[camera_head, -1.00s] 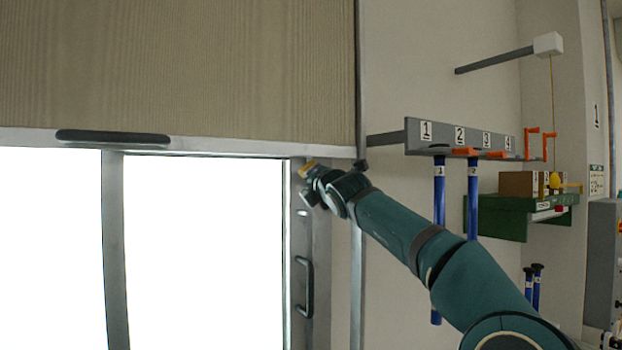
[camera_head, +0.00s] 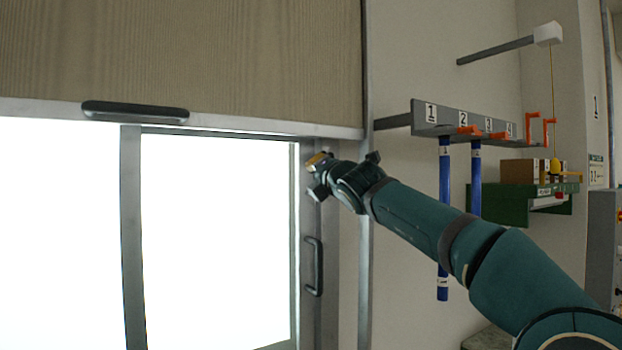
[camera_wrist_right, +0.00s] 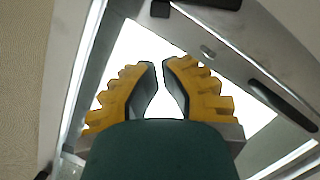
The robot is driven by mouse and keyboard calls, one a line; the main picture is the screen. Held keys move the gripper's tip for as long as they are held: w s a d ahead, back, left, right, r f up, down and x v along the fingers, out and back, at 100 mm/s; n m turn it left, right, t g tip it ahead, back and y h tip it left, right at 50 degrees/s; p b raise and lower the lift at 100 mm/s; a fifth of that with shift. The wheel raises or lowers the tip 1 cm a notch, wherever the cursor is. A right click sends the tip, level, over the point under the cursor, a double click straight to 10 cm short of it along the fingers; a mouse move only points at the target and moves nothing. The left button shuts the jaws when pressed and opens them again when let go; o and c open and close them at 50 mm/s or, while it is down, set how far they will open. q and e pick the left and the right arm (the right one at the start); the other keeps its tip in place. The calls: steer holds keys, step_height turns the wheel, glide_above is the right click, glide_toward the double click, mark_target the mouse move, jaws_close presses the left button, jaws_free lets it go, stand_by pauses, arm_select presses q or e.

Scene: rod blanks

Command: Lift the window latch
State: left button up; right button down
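The window latch seems to be the small metal fitting (camera_wrist_right: 208,50) on the window frame in the right wrist view. It lies just beyond and right of my right fingertips, apart from them as far as I can tell. In the head view my right gripper (camera_head: 318,176) is at the window's right frame post, below the blind's bottom bar, and the latch cannot be made out clearly there. The yellow-backed fingers (camera_wrist_right: 161,66) have a narrow gap with nothing between them. My left gripper is out of view.
A black pull handle (camera_head: 314,266) is on the frame post below my gripper; it also shows in the wrist view (camera_wrist_right: 282,105). A beige blind (camera_head: 180,55) covers the upper window. A numbered rack (camera_head: 470,124) with blue rods and a green shelf (camera_head: 500,203) are to the right.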

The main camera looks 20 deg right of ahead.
steer(key=shift+s+a+f+b, duration=0.1)
steer(key=shift+s+a+b, duration=0.05)
steer(key=shift+s, duration=0.65)
steer(key=shift+s+a+f+b, duration=0.1)
steer(key=shift+s+b, duration=0.1)
steer(key=shift+s, duration=0.6)
steer(key=shift+s+a+f+b, duration=0.1)
steer(key=shift+s+a+b, duration=0.05)
steer(key=shift+s, duration=0.65)
